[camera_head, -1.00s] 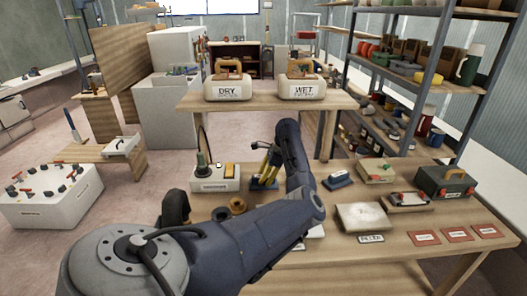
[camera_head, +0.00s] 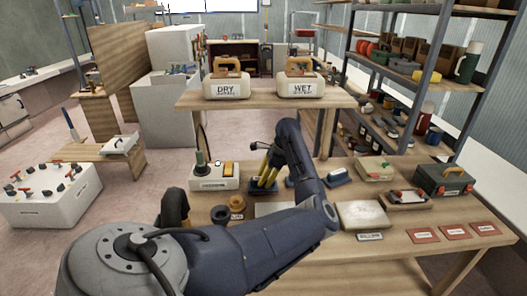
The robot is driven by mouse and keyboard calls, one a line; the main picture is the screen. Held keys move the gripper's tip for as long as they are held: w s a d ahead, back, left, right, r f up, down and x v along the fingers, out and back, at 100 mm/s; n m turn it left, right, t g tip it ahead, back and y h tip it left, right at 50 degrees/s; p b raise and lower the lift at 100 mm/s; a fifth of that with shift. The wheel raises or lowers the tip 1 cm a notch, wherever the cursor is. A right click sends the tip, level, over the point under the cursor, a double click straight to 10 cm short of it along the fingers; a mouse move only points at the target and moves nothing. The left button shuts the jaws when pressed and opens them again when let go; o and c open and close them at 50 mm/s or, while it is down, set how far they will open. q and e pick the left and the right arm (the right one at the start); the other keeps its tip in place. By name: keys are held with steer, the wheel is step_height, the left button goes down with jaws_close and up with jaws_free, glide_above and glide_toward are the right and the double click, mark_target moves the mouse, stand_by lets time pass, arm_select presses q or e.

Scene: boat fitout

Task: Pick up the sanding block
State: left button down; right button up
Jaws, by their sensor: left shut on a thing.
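My left arm comes in from the left, bends at the right and reaches back over the workbench (camera_head: 400,245). Its forearm hides most of my left gripper (camera_head: 282,172), which is shut. Only a little of a dark blue piece (camera_head: 290,182) shows beside the forearm, and I take it for the sanding block in the gripper. Its outline and whether it touches the bench are hidden. A similar blue block with a pale top (camera_head: 338,177) lies on the bench just right of the forearm. My right gripper is not in view.
Yellow-handled tools (camera_head: 265,172) stand in a blue holder left of the forearm. A white caddy (camera_head: 215,178), a brown ring (camera_head: 237,201), a pale slab (camera_head: 362,214) and a toolbox (camera_head: 443,180) stand around it. Bins marked DRY (camera_head: 228,92) and WET (camera_head: 303,92) are on the raised shelf.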

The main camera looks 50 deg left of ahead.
arm_select(q)
steer(key=s+d, duration=0.2)
steer(key=d, duration=0.1)
steer(key=shift+s+d, duration=0.15)
steer(key=shift+s, duration=0.05)
step_height(320, 180, up, 14)
steer(key=shift+s, duration=0.1)
steer(key=c, duration=1.7)
jaws_free()
jaws_close()
steer(key=shift+f, duration=0.15)
